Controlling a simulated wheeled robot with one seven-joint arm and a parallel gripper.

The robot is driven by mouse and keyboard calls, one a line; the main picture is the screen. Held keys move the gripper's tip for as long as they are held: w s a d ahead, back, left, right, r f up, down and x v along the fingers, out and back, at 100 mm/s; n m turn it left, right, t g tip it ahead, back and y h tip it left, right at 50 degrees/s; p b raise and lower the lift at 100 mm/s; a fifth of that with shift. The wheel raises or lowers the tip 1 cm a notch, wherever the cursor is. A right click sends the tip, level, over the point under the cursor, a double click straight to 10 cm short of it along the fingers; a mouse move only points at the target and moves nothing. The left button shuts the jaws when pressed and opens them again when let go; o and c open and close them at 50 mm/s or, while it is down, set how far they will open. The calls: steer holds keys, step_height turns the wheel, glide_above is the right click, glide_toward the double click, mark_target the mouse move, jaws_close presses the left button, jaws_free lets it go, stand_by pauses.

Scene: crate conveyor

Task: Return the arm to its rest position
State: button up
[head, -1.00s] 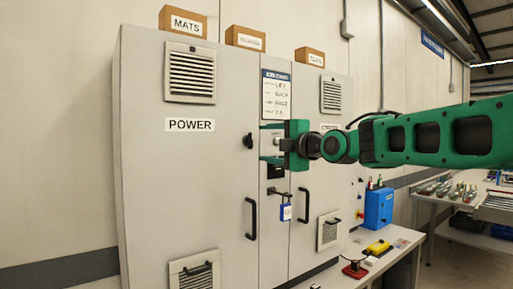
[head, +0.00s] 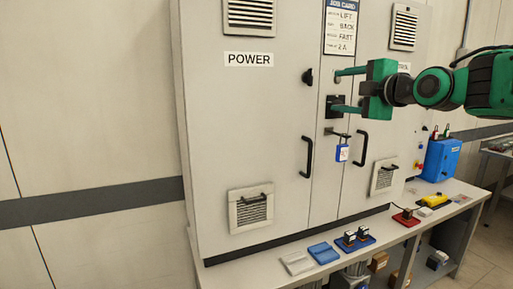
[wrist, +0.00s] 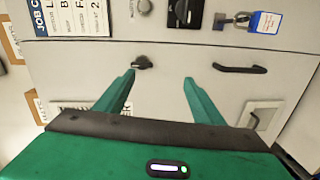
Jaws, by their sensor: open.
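My gripper (head: 347,91) is green and open, with nothing between its fingers. In the head view it is in front of the tall grey cabinet (head: 260,105), at the middle strip beside the black rotary knob (head: 307,76). My arm reaches in from the right edge. In the wrist view the two green fingers (wrist: 157,92) stand apart, with the cabinet face beyond them and a black knob (wrist: 142,62) showing between them. I cannot tell the exact gap between the fingertips and the cabinet.
A blue padlock (head: 342,152) hangs from a black handle below my gripper. Door handles (head: 307,157) stick out. The bench (head: 395,232) below carries blue items (head: 323,253), a red-based device (head: 406,217) and a blue box (head: 440,160). Bare wall (head: 80,100) lies left.

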steer(key=s+d+f+m+g+h, duration=0.25)
steer(key=s+d+f+m, duration=0.2)
steer(key=f, duration=0.45)
steer(key=s+d+f+m+g+h, duration=0.1)
steer(key=s+d+f+m+g, duration=0.2)
steer(key=s+f+m, duration=0.4)
steer(key=s+d+f+m+g+h, duration=0.1)
steer(key=s+d+f+m+g, duration=0.25)
steer(key=f, duration=0.65)
steer(key=s+f+m+g, duration=0.3)
steer(key=s+f+m, duration=0.2)
steer(key=s, duration=0.6)
steer(key=s+f+m+g, duration=0.4)
steer(key=s+f+m, duration=0.2)
steer(key=s, duration=0.6)
steer(key=shift+s+d+f+m, duration=0.3)
steer(key=shift+f, duration=0.4)
